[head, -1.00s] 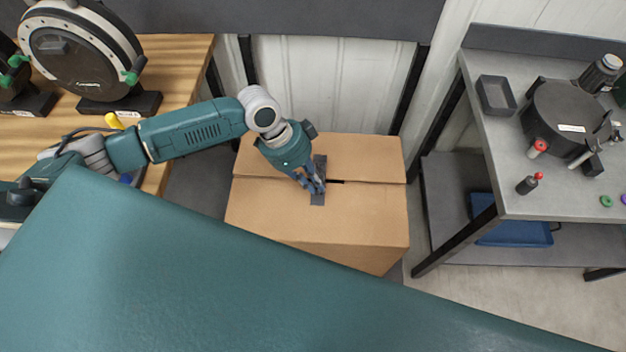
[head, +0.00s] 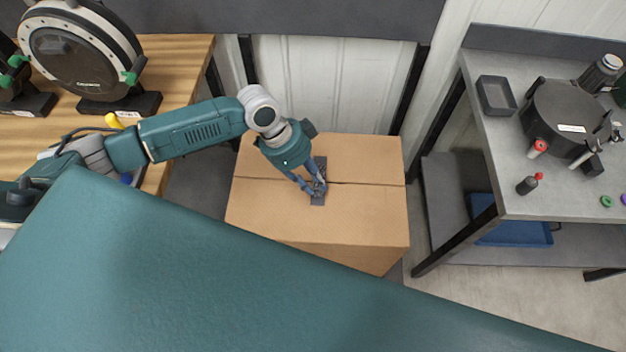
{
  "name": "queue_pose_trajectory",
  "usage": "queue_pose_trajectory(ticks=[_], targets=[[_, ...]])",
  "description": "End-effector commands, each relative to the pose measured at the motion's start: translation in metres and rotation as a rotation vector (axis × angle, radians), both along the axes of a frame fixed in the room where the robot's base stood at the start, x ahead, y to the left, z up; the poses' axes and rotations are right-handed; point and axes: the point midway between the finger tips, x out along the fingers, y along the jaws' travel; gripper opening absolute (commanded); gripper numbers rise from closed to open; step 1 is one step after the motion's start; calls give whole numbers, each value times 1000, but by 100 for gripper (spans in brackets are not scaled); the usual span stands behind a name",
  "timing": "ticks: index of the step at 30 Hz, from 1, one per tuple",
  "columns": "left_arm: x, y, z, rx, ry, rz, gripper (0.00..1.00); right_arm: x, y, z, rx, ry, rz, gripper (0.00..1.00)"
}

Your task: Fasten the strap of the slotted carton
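The brown carton (head: 367,215) stands on the floor between two tables, its top flaps meeting along a seam. A dark grey strap (head: 318,201) lies across the seam near the middle of the top. My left gripper (head: 315,190) reaches down to the strap, its fingertips over or touching it near the seam. Its fingers look spread, with a gap between them. The fingers hide the strap's middle, so I cannot tell whether its end is fastened. My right gripper is out of view.
A wooden table (head: 180,62) with round dark devices is at left. A grey table (head: 500,160) at right carries a black round device (head: 560,115), a dark tray (head: 497,95) and small bottles. A blue tray (head: 510,233) is on its lower shelf. My teal body part covers the foreground.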

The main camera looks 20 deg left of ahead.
Motion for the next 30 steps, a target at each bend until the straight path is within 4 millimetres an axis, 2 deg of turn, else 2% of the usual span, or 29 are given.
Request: queue_pose_trajectory(ticks=[6,10,24,30], targets=[[-1,0,0,1,3,-1,23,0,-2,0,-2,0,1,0],[-1,4,8,0,2,0,23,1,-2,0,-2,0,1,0],[-5,40,91,1,0,0,23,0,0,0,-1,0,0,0],[-6,47,108,0,2,0,23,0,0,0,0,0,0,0]])
